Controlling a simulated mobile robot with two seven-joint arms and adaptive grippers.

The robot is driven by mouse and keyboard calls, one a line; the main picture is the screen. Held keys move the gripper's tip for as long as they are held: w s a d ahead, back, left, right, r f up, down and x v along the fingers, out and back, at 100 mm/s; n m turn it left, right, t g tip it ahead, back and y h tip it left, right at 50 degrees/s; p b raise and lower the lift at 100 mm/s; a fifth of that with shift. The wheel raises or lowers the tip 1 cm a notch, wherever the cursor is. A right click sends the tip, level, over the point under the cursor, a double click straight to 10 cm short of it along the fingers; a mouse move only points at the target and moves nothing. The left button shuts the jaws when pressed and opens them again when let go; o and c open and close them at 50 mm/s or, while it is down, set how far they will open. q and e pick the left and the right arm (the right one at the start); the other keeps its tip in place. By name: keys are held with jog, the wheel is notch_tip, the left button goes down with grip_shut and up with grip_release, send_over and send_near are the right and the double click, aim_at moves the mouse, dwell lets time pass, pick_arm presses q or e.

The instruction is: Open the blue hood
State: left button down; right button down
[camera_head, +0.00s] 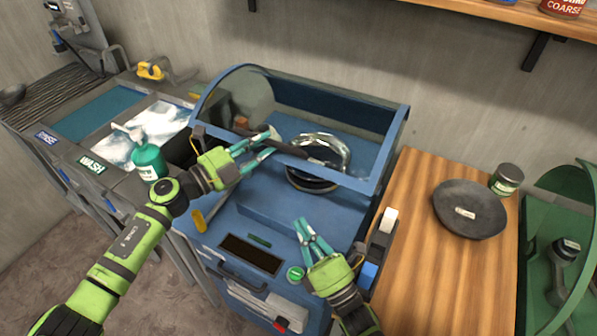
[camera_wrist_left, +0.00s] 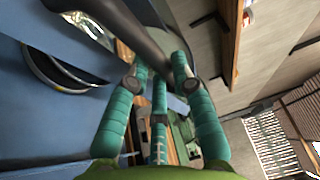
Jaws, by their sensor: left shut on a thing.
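The blue hood (camera_head: 392,150) is a blue frame with a clear curved cover, on the blue machine (camera_head: 290,215). A dark handle bar (camera_head: 292,150) runs along its front edge. My left gripper (camera_head: 272,143) is shut on this bar from the front left. In the left wrist view the dark bar (camera_wrist_left: 147,35) crosses at the fingertips (camera_wrist_left: 160,75). A shiny metal bowl shape (camera_head: 330,146) over a dark ring shows behind the front edge. My right gripper (camera_head: 302,228) is empty above the machine's front; its finger gap is unclear.
A wooden table (camera_head: 425,270) at the right holds a dark round plate (camera_head: 470,210) and a jar (camera_head: 507,179). A green machine (camera_head: 565,240) stands beyond it. Wash and rinse basins with a green bottle (camera_head: 149,160) are at the left. A shelf (camera_head: 520,18) hangs above.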

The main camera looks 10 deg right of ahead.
pick_arm(q)
jog(key=shift+r, duration=0.3)
pick_arm(e)
jog(key=w+d+h, duration=0.1)
jog(key=h, duration=0.1)
jog(key=w+d+t+h, duration=0.1)
jog(key=w+d, duration=0.1)
jog(key=shift+w+r+m+t+h, duration=0.1)
jog(key=shift+w+m+t+h, duration=0.2)
jog(key=shift+m+h, duration=0.1)
jog(key=x, duration=0.9)
jog(key=shift+w+r, duration=0.2)
jog(key=shift+w, duration=0.05)
jog(key=shift+a, duration=0.1)
